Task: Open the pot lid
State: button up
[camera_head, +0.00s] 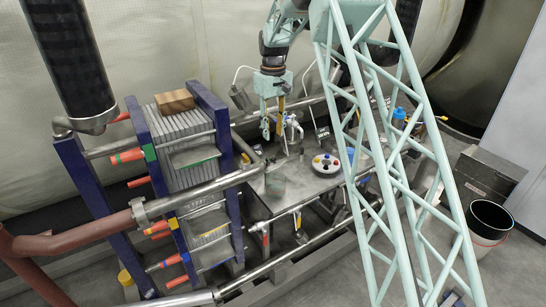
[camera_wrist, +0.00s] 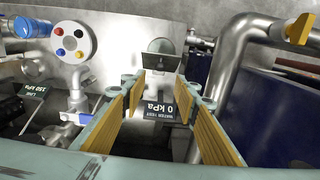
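My gripper (camera_head: 272,128) hangs above the metal worktop in the head view. In the wrist view my gripper (camera_wrist: 163,88) has its two yellow-padded fingers apart, with nothing held between them. Beyond the fingertips, a rounded pale metal piece with a dark plate (camera_wrist: 162,62) across it stands on the bench; I cannot tell whether it is the pot or its lid. In the head view, a small greenish, see-through vessel-like shape (camera_head: 275,183) is on the worktop below my gripper. No pot lid can be made out with certainty.
A white disc with coloured knobs (camera_head: 326,165) sits on the worktop (camera_head: 305,185); it also shows in the wrist view (camera_wrist: 73,42). Thick pipes (camera_wrist: 232,65) stand right. A plate stack (camera_head: 185,150) is left.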

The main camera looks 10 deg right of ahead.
notch_tip(320, 180, down, 12)
jog(key=shift+f+b, duration=0.15)
jog(key=shift+b, duration=0.15)
dwell(0.4)
jog(key=shift+c, duration=0.5)
grip_shut()
